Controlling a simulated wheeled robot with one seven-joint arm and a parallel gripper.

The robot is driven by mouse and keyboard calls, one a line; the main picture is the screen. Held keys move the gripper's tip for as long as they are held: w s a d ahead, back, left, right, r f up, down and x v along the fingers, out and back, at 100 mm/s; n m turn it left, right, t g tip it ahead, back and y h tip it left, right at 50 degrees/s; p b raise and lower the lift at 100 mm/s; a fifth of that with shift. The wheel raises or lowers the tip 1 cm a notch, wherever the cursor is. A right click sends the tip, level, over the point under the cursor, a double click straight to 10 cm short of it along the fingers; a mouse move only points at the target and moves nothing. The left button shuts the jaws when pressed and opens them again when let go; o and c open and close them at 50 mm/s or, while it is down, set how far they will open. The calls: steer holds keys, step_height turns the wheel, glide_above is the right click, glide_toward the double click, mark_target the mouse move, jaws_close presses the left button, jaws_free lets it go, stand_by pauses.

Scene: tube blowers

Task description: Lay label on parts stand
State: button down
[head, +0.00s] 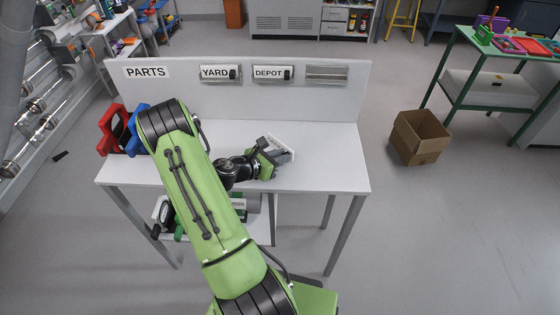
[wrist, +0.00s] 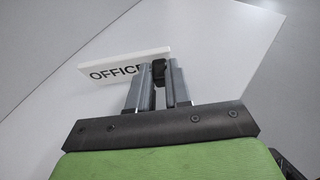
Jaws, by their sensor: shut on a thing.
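My gripper (head: 270,158) is over the right part of the white parts stand (head: 325,165). It is shut on a white label (head: 284,147) by the dark knob on its face. In the wrist view the label (wrist: 105,68) reads "OFFICE", its last letters covered by my gripper (wrist: 158,75). The stand's pale top (wrist: 215,50) is behind the label. I cannot tell whether the label touches the top. The stand's upright back panel carries a "PARTS" sign (head: 146,72).
The back panel also carries a "YARD" label (head: 216,73), a "DEPOT" label (head: 268,73) and an empty grey holder (head: 326,74). Red (head: 113,130) and blue (head: 136,118) objects stand at the top's left end. A cardboard box (head: 419,137) is on the floor to the right.

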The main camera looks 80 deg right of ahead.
steer(key=shift+a+f, duration=0.1)
steer(key=shift+f, duration=0.75)
steer(key=shift+w+r, duration=0.1)
steer(key=c, duration=1.5)
jaws_free()
steer(key=o, duration=0.4)
steer(key=shift+o, duration=0.2)
